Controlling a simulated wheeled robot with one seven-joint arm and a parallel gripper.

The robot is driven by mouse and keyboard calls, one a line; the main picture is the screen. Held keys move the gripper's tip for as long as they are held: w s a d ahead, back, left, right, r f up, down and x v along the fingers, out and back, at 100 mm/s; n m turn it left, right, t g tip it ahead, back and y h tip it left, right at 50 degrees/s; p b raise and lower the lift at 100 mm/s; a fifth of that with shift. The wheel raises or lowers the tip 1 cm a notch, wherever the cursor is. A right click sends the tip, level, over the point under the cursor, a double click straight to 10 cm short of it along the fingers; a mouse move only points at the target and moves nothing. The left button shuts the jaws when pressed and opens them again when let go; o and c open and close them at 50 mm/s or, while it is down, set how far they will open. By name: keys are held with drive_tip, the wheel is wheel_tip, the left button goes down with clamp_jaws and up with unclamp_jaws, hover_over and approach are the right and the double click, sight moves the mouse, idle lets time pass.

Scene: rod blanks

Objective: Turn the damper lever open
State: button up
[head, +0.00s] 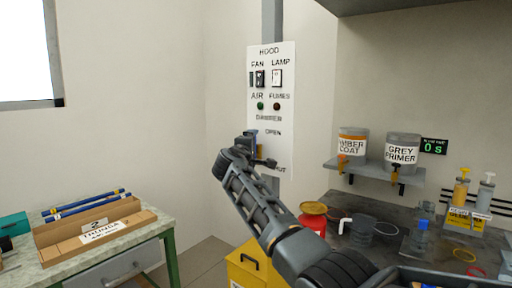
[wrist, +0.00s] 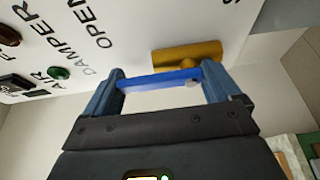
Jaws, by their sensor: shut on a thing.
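The damper lever shows in the wrist view as a yellow piece (wrist: 187,54) against the white panel, with a bright blue bar (wrist: 160,77) in front of it, apparently its handle. My gripper (wrist: 162,80) has one finger at each end of this bar and is shut on it. How the bar joins the yellow piece is mostly hidden. In the head view my gripper (head: 257,142) is at the white control panel (head: 287,100), beside and between the OPEN and SHUT labels. It hides most of the lever there, so its exact angle cannot be told.
The panel has fan and lamp switches and two round indicators above the lever. At right, a shelf (head: 372,172) holds two labelled dispensers over a bench with jars and bottles. A cardboard tray (head: 95,238) and blue rods are on the left table. A yellow bin (head: 243,268) stands below.

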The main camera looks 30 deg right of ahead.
drive_tip(key=shift+a, duration=0.1)
idle(0.3)
drive_tip(key=o, duration=1.2)
drive_tip(key=v, duration=0.7)
drive_tip(key=shift+s+a+b, duration=0.25)
drive_tip(key=shift+b, duration=0.15)
